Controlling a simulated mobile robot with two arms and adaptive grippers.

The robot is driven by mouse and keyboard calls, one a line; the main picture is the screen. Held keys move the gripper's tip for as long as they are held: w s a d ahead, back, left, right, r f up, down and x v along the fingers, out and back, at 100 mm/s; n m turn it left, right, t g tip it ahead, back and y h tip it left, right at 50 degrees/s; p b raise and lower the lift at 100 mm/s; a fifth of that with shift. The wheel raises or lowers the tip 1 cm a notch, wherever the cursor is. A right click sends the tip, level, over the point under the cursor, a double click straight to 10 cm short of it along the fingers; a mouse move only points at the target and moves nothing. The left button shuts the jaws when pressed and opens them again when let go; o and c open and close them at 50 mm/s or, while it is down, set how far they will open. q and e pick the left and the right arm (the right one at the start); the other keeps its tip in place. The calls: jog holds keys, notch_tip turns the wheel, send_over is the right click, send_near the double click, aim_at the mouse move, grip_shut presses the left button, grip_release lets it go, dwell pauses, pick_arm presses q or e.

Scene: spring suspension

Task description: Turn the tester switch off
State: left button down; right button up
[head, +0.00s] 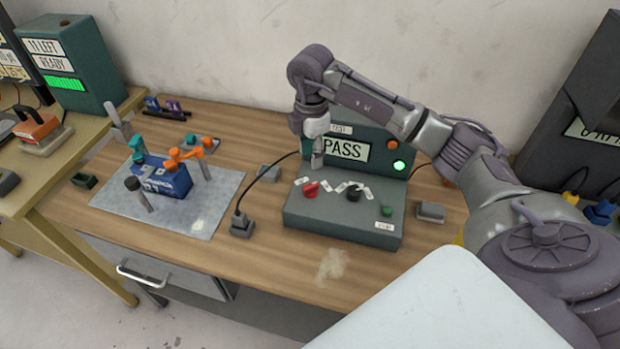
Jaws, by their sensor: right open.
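The tester (335,223) is a dark green-grey console on the wooden bench. Its upright back panel shows a PASS display (343,150), an unlit orange lamp (392,145) and a lit green lamp (399,166). Its sloped top carries a red knob (311,190), a black knob (353,194) and a green button (386,211), with small white labels around the knobs. The labels are too small to read. My right gripper (317,160) points down, open and empty, in front of the panel's left part, above and behind the red knob. My left gripper is out of view.
Left on the bench, a metal plate (215,208) carries a blue block (166,178) with orange and teal clamps. A plug with black cable (242,225) stands beside the tester. A grey block (430,212) lies at its right. The bench front (331,265) is clear.

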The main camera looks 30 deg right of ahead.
aim_at(311, 184)
notch_tip(311, 184, down, 9)
jog(key=shift+f+p, duration=0.2)
jog(key=shift+p, duration=1)
jog(key=shift+f, duration=0.5)
grip_shut()
